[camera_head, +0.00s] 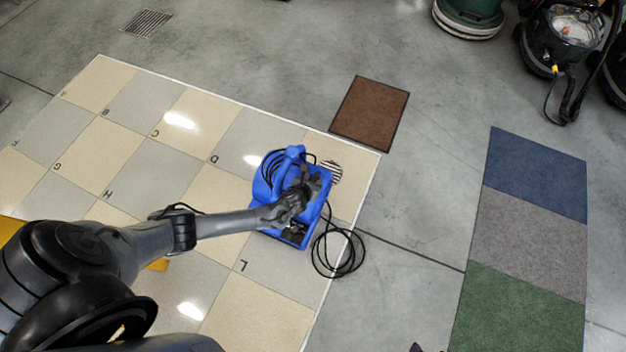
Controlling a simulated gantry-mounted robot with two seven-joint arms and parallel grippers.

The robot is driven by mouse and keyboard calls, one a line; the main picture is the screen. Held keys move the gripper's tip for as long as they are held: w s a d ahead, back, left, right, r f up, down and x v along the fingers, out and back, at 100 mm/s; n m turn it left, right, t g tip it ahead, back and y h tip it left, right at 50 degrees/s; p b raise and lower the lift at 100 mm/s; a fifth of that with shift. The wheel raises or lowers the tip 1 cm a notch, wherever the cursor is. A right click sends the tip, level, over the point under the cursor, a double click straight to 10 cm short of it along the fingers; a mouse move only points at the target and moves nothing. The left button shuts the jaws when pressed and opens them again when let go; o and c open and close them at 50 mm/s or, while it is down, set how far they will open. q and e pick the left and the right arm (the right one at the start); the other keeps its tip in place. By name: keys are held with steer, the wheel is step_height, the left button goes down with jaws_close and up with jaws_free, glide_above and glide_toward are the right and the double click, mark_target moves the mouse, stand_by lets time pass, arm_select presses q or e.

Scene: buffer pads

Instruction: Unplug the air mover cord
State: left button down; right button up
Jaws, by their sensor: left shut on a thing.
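The blue air mover (292,154) stands on the checkered tile floor near its right edge. Its black cord (338,252) lies in loose loops on the floor at its lower right, and more black cord is wound near its top handle. My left arm reaches in from the left, and my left gripper (308,188) is at the right part of the air mover, shut on what seems to be the cord. The fingers are dark and small, so the exact grip and the plug are hard to make out. Small dark tips at the bottom edge may be my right gripper (416,348).
A brown mat (369,113) lies behind the air mover. Blue, grey and green mats (525,243) form a strip at the right. Floor machines (562,40) stand at the top right. A floor drain (147,24) is at the top left. Grey floor between is clear.

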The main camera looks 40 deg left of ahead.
arm_select(q)
steer(key=shift+f, duration=0.15)
steer(key=c, duration=0.5)
jaws_free()
